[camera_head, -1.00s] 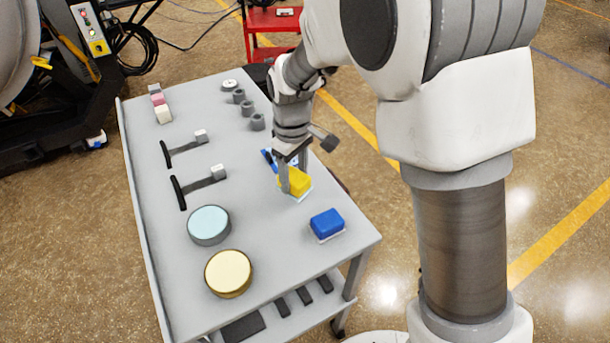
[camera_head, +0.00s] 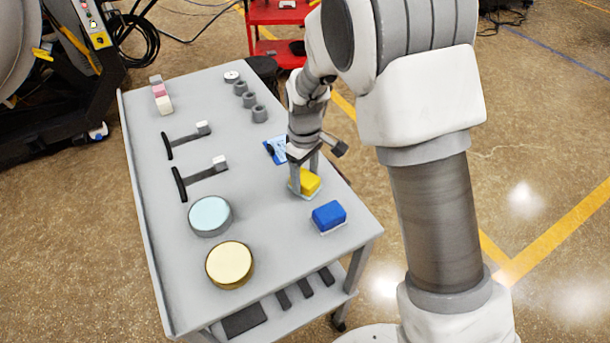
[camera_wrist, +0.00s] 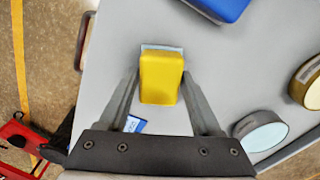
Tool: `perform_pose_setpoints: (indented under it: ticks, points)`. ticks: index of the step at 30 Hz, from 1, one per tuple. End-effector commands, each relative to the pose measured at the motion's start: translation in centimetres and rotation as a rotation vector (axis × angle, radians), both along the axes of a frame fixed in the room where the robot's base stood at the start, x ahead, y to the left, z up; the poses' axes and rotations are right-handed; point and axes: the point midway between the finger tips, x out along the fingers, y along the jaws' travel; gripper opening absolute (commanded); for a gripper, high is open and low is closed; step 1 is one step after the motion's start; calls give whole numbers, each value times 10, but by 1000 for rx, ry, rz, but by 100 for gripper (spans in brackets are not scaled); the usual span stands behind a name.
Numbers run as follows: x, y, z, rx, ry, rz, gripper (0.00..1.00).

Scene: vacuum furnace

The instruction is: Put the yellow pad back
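The yellow pad (camera_head: 308,182) is between the fingers of my gripper (camera_head: 306,188), at the right part of the grey cart top. In the wrist view the yellow pad (camera_wrist: 161,77) sits squarely between the two fingertips of my gripper (camera_wrist: 161,76), which meet its sides. The gripper looks shut on it. A pale square plate (camera_wrist: 161,47) shows just past the pad's far edge. In the head view the pad is low over this plate; whether it rests fully on it is hard to see.
A blue pad (camera_head: 328,215) sits on its own pale plate close by, towards the front. A blue-and-white card (camera_head: 275,150) lies behind my gripper. Two round tins (camera_head: 210,215), (camera_head: 229,265) and two black-handled tools (camera_head: 203,170) stand left. The cart's right edge is close.

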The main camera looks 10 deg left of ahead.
Motion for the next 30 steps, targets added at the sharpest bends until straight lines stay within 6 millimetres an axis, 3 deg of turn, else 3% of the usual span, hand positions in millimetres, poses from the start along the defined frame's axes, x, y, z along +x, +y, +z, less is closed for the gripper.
perform_pose_setpoints:
  ticks: [1,3,14,30]
  points:
    - [0,0,0,0,0,0,77]
    - [0,0,0,0,0,0,89]
    - [0,0,5,0,-1,0,89]
    - [1,0,105,2,-3,0,89]
